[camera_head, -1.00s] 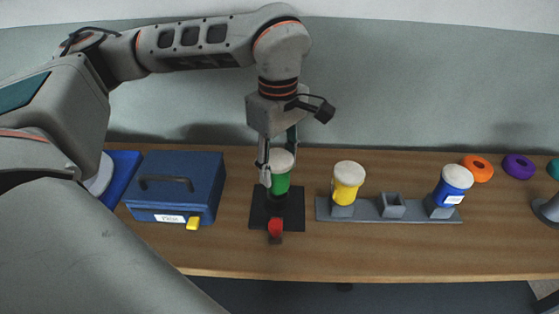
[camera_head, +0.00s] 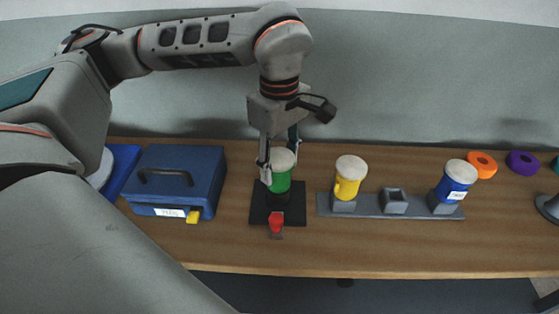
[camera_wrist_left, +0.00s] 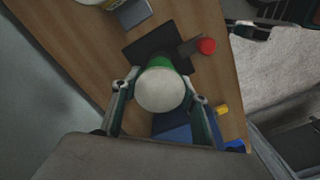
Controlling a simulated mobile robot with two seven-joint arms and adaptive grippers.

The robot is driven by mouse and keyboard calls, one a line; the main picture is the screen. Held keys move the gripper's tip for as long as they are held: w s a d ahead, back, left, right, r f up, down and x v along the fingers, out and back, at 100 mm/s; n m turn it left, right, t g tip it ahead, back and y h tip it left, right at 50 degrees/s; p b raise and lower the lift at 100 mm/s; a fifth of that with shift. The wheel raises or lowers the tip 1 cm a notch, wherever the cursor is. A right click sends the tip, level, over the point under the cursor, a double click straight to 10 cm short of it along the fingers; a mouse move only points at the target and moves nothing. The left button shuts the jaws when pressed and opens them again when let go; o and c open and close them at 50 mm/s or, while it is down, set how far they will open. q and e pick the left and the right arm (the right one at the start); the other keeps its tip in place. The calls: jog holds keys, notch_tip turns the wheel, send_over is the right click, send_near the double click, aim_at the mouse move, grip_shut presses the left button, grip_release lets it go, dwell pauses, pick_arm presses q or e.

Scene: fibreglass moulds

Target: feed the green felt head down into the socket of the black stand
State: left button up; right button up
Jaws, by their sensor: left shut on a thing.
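The green felt head (camera_head: 279,182) is a green cylinder with a pale round top, held upright over the middle of the black stand (camera_head: 296,213). My left gripper (camera_head: 280,167) is shut on it, one finger on each side. The left wrist view shows the pale top (camera_wrist_left: 160,92) from above, between the fingertips (camera_wrist_left: 160,76), with the stand's plate (camera_wrist_left: 148,44) beyond. A dark part of the stand shows just below the green body. The socket mouth is hidden, so I cannot tell how deep the head is in. My right gripper is not in view.
A red knob (camera_head: 276,221) is at the stand's front. A blue box (camera_head: 180,178) with a yellow latch stands left. Right is a grey rack (camera_head: 371,209) with a yellow piece (camera_head: 348,187), an empty holder (camera_head: 394,201) and a blue piece (camera_head: 452,187). Orange (camera_head: 482,164) and purple rings lie behind.

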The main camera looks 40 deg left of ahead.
pick_arm(q)
jog(key=shift+f, duration=0.2)
jog(key=o, duration=1.4)
notch_tip(320, 180, up, 12)
jog(key=shift+r, duration=0.1)
